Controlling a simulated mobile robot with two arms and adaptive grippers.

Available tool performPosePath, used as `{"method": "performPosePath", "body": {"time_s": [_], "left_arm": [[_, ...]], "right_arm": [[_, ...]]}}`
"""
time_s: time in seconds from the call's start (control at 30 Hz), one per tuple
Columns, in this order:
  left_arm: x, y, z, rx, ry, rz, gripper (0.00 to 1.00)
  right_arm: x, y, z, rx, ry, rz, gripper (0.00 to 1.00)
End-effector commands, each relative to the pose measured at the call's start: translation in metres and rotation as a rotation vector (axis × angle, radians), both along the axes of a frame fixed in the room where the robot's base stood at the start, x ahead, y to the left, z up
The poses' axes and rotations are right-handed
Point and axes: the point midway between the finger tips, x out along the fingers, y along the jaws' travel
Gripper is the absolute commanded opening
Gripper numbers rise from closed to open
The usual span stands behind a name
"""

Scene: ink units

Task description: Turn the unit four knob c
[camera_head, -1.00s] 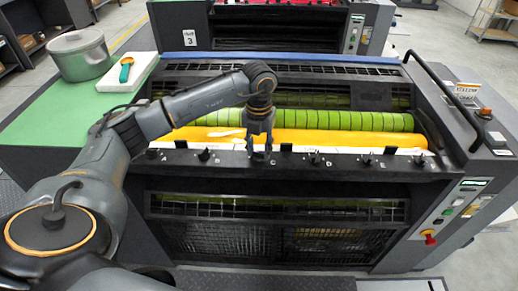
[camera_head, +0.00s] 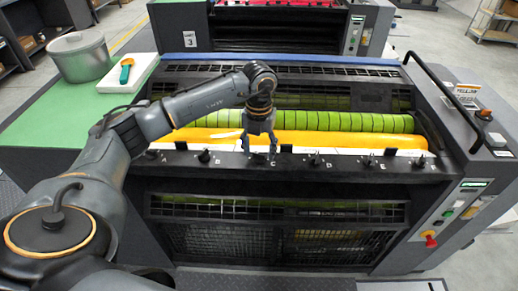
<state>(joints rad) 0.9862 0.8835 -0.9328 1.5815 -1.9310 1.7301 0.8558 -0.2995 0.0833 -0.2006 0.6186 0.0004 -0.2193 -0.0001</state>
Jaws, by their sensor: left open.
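The near ink unit has a dark front rail with a row of small black knobs lettered from A to F. Knob c (camera_head: 260,159) is on this rail beside the letter C, near the middle of the row. My left gripper (camera_head: 259,151) points down just above knob c. Its two fingers are spread, one to each side above the knob, with nothing held between them. The knob's exact turn angle is too small to tell. My right gripper is not in view.
Knob b (camera_head: 204,156) and knob d (camera_head: 315,160) flank knob c. Behind the rail are a yellow ink roller (camera_head: 340,140) and a green roller (camera_head: 345,121). A metal pot (camera_head: 79,56) and a white tray (camera_head: 113,85) stand on the green top at left.

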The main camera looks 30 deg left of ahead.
Motion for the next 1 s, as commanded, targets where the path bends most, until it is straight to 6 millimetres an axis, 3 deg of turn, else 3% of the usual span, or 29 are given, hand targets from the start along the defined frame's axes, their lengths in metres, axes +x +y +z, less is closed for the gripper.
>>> {"method": "performPosePath", "body": {"time_s": [0.4,0.6,1.0], "left_arm": [[0.001,0.0,0.079,0.0,-0.006,0.001,0.57],[0.001,0.0,0.109,-0.001,-0.004,0.001,0.57],[0.0,0.0,0.118,0.0,-0.002,0.001,0.57]], "right_arm": [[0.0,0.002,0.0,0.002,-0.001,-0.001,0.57],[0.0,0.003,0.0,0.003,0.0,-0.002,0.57],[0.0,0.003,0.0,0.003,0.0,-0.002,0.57]]}}
